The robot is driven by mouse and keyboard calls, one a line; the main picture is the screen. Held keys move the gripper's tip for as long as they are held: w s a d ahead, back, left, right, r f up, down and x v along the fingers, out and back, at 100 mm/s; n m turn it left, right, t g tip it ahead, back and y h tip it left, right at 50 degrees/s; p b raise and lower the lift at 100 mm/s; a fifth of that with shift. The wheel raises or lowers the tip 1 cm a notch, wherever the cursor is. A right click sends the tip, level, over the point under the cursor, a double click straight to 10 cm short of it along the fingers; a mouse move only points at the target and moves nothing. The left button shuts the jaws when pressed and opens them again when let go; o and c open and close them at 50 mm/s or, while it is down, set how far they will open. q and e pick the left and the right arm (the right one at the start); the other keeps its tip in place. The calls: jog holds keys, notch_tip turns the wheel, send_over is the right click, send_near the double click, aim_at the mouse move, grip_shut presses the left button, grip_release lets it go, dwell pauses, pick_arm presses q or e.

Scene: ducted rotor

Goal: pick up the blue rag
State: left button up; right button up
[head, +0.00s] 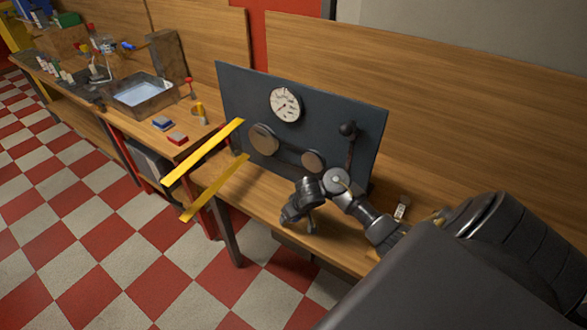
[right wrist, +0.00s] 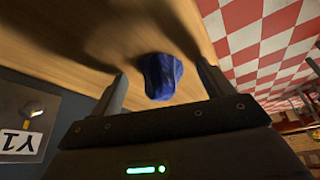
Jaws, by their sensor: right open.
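The blue rag (right wrist: 158,80) shows in the right wrist view as a small crumpled dark-blue bundle against the wooden bench top. It appears between the two fingers of my right gripper (right wrist: 163,72), which are spread on either side of it. I cannot tell whether either finger touches it. In the head view my right gripper (head: 300,220) is over the bench in front of the dark panel, pointing down. The rag is not visible there, hidden by the gripper and arm. My left gripper is not in view.
A dark upright panel (head: 235,88) with a round gauge (head: 286,105), discs and a lever stands behind the gripper. Yellow rails (head: 204,152) stick out past the bench's left end. A metal basin (head: 143,112) and small blocks sit on the farther bench. Checkered floor lies in front.

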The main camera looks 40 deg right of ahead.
jog(key=shift+r, duration=0.1)
jog(key=shift+c, duration=0.3)
jog(key=c, duration=1.1)
jog(key=shift+r+p, duration=0.35)
jog(key=shift+r, duration=0.1)
notch_tip(320, 180, up, 3)
jog(key=shift+f+p, duration=0.2)
jog(key=shift+p, duration=0.6)
jog(key=s+a+r+p, duration=0.1)
jog(key=s+a+r, duration=0.1)
jog(key=s+r, duration=0.1)
jog(key=s+a+r+p, duration=0.2)
jog(key=s+r, duration=0.1)
jog(key=s, duration=0.2)
jog(key=s+a+r+p, duration=0.2)
jog(key=s+r, duration=0.1)
jog(key=s, duration=0.1)
jog(key=shift+s+a+r, duration=0.15)
jog(key=shift+a+r, duration=0.05)
jog(key=shift+r, duration=0.05)
